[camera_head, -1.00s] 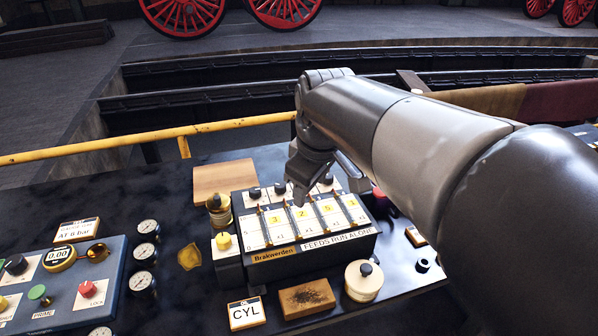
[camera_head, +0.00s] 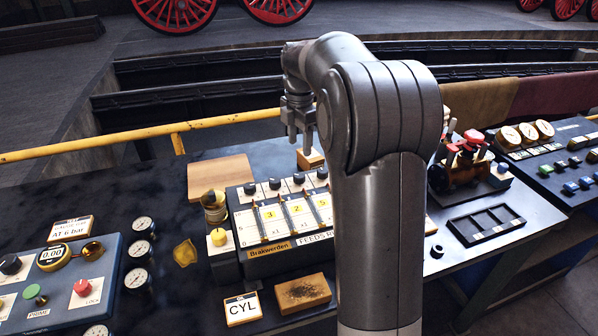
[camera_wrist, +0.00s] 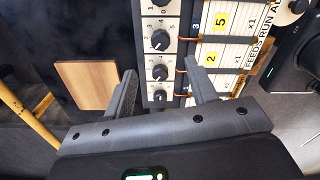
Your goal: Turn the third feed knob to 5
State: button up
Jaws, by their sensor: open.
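The feed box (camera_head: 290,248), labelled Brakwerden, has a row of black knobs along its far edge. The third knob from the left (camera_head: 298,179) shows in the head view; in the wrist view it is a round black knob (camera_wrist: 160,40) on a white numbered plate. Its pointer setting is too small to read surely. Yellow cards on the box show 3, 2 and 5. My gripper (camera_head: 298,135) points down, open and empty, above and behind the knob row. In the wrist view my fingers (camera_wrist: 160,73) stand either side of the knob row, apart from the third knob.
A wooden block (camera_head: 220,172) lies behind the box's left end. A brown brush block (camera_head: 302,293) and the CYL sign (camera_head: 243,309) are in front. A yellow rail (camera_head: 100,148) runs behind. My arm hides the box's right end.

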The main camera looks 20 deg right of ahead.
aim_at(299, 175)
notch_tip(299, 175, down, 10)
jog(key=shift+f, duration=0.25)
dwell(0.3)
jog(key=c, duration=1)
jog(key=shift+o, duration=0.2)
